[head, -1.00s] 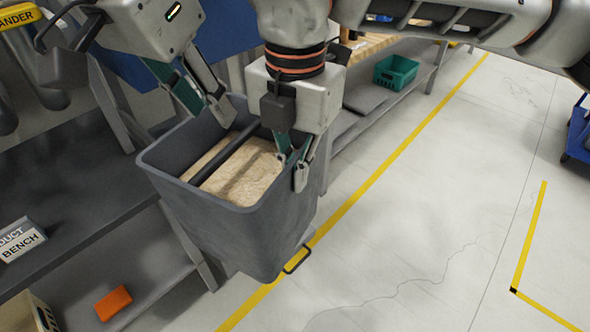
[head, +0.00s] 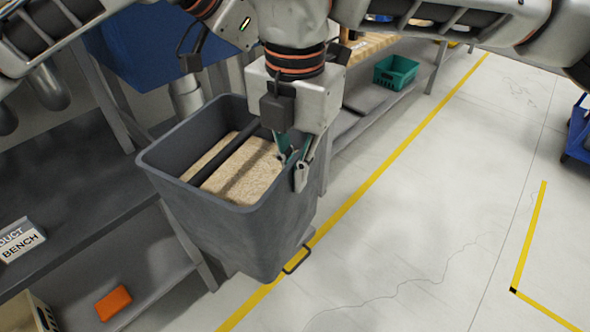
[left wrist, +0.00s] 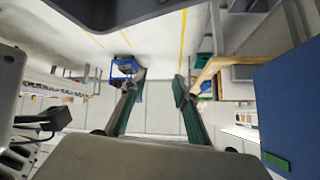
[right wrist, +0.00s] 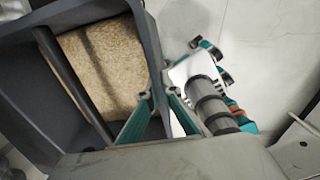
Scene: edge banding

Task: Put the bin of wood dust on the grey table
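The dark grey bin (head: 225,235) is open at the top and holds tan wood dust (head: 245,170), with a dark bar (head: 222,158) across the inside. My right gripper (head: 294,172) is shut on the bin's right rim, one finger on each side of the wall. The bin and dust also show in the right wrist view (right wrist: 105,70). My left gripper (left wrist: 158,82) is open and empty in the left wrist view; its fingers are out of sight in the head view. A dark grey table (head: 75,215) with a bench sign (head: 18,240) stands left of the bin.
An orange block (head: 113,303) lies on the table's lower shelf. A teal crate (head: 395,72) sits on a shelf at the back. A blue cart (head: 578,135) stands far right. The floor (head: 430,200) between is clear, with yellow lines.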

